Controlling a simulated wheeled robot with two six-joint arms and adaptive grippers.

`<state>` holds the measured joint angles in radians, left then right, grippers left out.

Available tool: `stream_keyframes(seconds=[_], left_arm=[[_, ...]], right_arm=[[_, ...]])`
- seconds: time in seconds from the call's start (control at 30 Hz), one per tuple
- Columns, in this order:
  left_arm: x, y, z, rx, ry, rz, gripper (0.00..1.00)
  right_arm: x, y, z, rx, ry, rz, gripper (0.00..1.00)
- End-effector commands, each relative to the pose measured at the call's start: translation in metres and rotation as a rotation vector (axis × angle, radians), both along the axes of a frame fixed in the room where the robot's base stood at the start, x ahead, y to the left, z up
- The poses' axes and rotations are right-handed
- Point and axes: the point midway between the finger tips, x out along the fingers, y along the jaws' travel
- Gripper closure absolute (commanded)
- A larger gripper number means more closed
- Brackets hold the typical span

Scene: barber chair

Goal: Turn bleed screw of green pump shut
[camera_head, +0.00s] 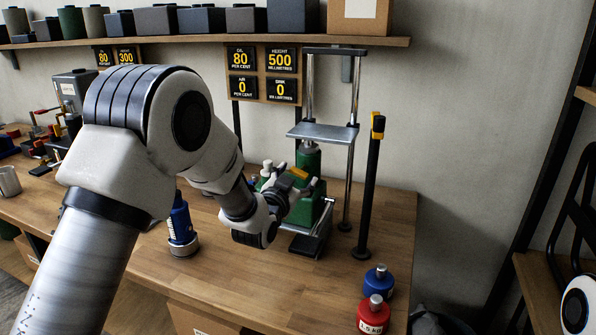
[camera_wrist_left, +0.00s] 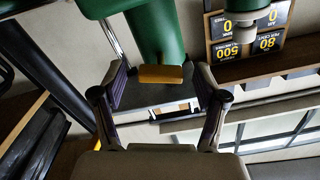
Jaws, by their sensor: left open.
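The green pump (camera_head: 309,209) stands on the wooden bench beneath the press frame, partly hidden by my left arm. A yellow-orange tab (camera_head: 298,173), which looks like its bleed screw handle, shows at the gripper. In the wrist view, the tab (camera_wrist_left: 161,74) lies between the two fingers, at the end of a green body (camera_wrist_left: 155,30). My left gripper (camera_wrist_left: 162,90) is open, with a finger on each side of the tab and visible gaps. Contact cannot be seen. My right gripper is not in view.
The press frame (camera_head: 323,132) and a black post with a yellow top (camera_head: 364,190) stand close by on the right. A blue bottle (camera_head: 180,222) stands left of the pump. Blue (camera_head: 378,280) and red (camera_head: 373,314) weights sit at the front right. The bench between is clear.

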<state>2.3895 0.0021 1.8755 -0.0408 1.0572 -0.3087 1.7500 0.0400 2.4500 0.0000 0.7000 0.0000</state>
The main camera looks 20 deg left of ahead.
Motion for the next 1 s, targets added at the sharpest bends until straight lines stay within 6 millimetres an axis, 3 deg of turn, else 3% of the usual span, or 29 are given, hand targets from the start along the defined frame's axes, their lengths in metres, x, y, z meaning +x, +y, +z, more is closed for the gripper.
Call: stream_keyframes(seconds=[0.3,0.47,0.5,1.0], left_arm=[[0.0082,-0.0004,-0.0005,0.000,0.000,0.000,0.27],[0.0081,-0.0004,-0.0005,0.000,0.000,0.000,0.84],[0.0081,-0.0003,-0.0006,0.000,0.000,0.000,0.87],[0.0081,-0.0002,-0.0022,0.079,-0.003,0.000,0.87]], right_arm=[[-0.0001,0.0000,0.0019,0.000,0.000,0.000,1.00],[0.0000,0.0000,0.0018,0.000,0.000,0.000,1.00],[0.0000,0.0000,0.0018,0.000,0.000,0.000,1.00],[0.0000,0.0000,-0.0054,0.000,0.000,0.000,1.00]])
